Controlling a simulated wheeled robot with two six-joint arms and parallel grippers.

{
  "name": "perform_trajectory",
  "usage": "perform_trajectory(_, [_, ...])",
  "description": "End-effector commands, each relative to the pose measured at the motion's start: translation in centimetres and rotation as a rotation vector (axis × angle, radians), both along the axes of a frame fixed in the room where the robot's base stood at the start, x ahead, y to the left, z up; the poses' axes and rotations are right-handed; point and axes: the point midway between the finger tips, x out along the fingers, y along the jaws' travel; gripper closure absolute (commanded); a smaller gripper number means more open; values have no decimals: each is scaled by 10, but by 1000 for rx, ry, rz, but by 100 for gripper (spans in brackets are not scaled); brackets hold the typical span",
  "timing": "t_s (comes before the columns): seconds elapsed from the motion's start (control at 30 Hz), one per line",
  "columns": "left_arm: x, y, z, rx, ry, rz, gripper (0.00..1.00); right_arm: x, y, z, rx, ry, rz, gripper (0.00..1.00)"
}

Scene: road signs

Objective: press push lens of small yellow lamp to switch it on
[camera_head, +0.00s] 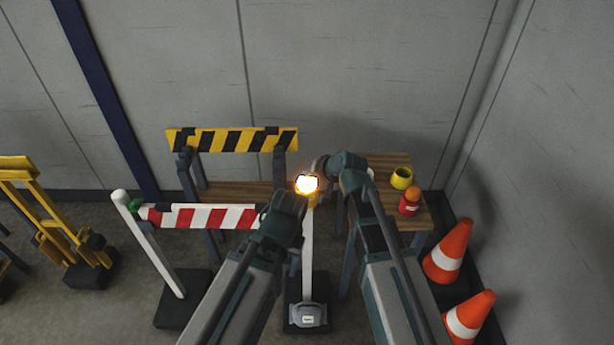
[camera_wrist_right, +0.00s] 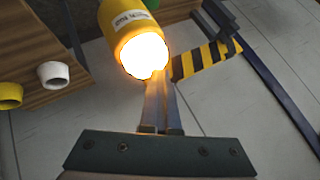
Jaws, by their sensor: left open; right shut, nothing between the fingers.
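The small yellow lamp (camera_head: 314,198) is at the top of a white post (camera_head: 308,255), and its lens (camera_head: 306,184) glows bright white-orange. In the right wrist view the yellow lamp body (camera_wrist_right: 127,18) carries a white label, and its lit lens (camera_wrist_right: 143,54) faces the fingers. My right gripper (camera_head: 320,166) is shut and empty, at the lamp's upper right. Its fingertips (camera_wrist_right: 160,88) are close to the lens edge; I cannot tell whether they touch. My left gripper (camera_head: 287,202) is open, just left of and below the lamp.
A red-white barrier (camera_head: 203,216) stands left, with a yellow-black barrier (camera_head: 232,140) behind. A wooden table (camera_head: 385,165) at the right holds a yellow cup (camera_head: 402,178) and a red-orange item (camera_head: 410,202). Two orange cones (camera_head: 447,250) stand right. A wall closes the back.

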Motion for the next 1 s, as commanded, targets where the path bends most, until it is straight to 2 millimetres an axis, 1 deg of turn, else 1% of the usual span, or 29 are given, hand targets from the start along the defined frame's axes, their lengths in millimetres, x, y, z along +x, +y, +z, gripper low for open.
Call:
perform_trajectory(0.03, [0,0,-3,0,0,0,47,-4,-1,-8,-18,21,11,100])
perform_trajectory(0.57, [0,0,0,0,0,0,47,-2,-1,-4,-18,20,11,100])
perform_trajectory(0.77, [0,0,14,0,0,0,47,-2,-2,9,-19,20,12,100])
perform_trajectory(1.0, [0,0,39,0,0,0,47,-3,-1,35,-16,19,11,100])
